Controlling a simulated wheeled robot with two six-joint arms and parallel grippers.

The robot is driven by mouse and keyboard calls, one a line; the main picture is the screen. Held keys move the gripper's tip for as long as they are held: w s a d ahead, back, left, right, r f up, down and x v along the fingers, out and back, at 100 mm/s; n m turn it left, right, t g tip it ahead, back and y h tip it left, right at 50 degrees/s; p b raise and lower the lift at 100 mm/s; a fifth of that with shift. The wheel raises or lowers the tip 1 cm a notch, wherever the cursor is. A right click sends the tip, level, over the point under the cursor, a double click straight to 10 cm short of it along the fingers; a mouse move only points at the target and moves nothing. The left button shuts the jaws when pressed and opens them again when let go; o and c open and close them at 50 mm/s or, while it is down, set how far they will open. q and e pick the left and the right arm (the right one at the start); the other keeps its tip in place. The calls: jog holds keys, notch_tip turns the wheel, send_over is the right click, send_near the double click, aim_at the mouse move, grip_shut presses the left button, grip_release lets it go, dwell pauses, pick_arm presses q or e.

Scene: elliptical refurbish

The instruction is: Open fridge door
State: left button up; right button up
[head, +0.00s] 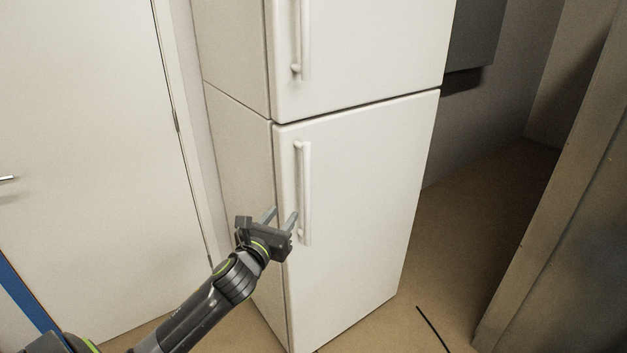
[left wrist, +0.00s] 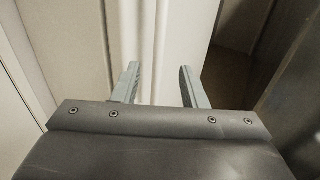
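The white fridge has an upper door (head: 365,45) and a lower door (head: 370,200), both closed. A vertical white handle (head: 304,180) runs along the left part of the lower door. The upper door has a similar handle (head: 304,40). My left gripper (head: 281,215) is at the fridge's left front edge, near the lower end of the lower handle. In the left wrist view its two fingers (left wrist: 158,72) are apart, with white vertical surfaces of the fridge beyond them. I cannot tell whether the handle lies between the fingers or whether they touch it. My right gripper is not in view.
A white room door (head: 80,130) with a lever handle stands left of the fridge. A large metallic panel (head: 570,210) stands at the right. Brown floor (head: 470,230) is open between it and the fridge, with a thin dark strip (head: 432,328) on it.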

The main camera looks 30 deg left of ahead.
aim_at(306, 185)
pick_arm(q)
jog(key=w+a, duration=0.1)
jog(key=w, duration=0.4)
jog(key=w+a+p, duration=0.1)
jog(key=w, duration=0.4)
jog(key=w+a, duration=0.1)
jog(key=w, duration=0.5)
jog(key=shift+p, duration=0.3)
grip_shut()
